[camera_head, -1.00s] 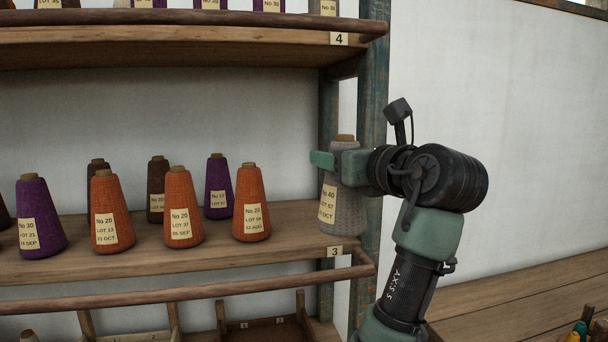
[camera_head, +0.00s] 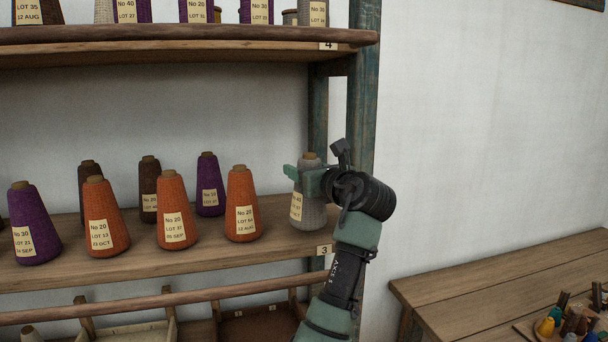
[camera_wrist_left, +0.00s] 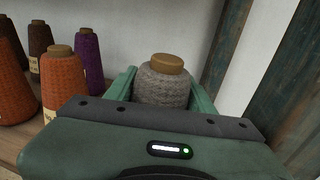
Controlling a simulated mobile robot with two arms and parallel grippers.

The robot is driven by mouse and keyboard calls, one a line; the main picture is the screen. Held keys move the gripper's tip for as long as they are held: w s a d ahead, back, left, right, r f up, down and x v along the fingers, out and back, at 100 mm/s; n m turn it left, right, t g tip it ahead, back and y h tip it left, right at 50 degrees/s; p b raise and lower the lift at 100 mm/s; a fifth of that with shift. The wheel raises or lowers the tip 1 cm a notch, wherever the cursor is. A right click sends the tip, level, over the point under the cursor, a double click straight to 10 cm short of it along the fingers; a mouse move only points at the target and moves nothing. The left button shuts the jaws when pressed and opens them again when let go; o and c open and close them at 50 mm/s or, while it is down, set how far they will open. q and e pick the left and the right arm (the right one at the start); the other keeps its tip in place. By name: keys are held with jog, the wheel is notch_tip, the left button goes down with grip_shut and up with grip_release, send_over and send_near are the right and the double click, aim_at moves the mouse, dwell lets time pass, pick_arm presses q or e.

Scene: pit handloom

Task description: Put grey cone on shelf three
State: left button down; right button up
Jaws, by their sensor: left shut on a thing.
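The grey cone (camera_head: 309,208) has a brown top and a paper label reading No 40. It is upright at the right end of shelf three (camera_head: 283,255), the board tagged 3. My left gripper (camera_head: 305,178) is shut around its upper part. In the left wrist view the grey cone (camera_wrist_left: 163,84) sits between the two green fingers. The cone's base is at the shelf board; I cannot tell for sure whether it touches. My right gripper is not in view.
An orange cone (camera_head: 242,205) stands left of the grey cone, with more orange, purple and brown cones beyond. A shelf post (camera_head: 362,110) rises close on the right. Shelf four (camera_head: 180,50) is overhead. A wooden table (camera_head: 500,280) stands at the right.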

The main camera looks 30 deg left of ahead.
pick_arm(q)
jog(key=shift+w+a+f+p, duration=0.15)
jog(key=shift+f+p, duration=0.1)
jog(key=shift+f, duration=0.35)
jog(key=shift+s+a+f+p, duration=0.1)
jog(key=shift+f+p, duration=0.15)
jog(key=shift+f, duration=0.3)
jog(key=c, duration=0.6)
grip_release()
jog(key=shift+d+f, duration=0.1)
jog(key=shift+o, duration=0.2)
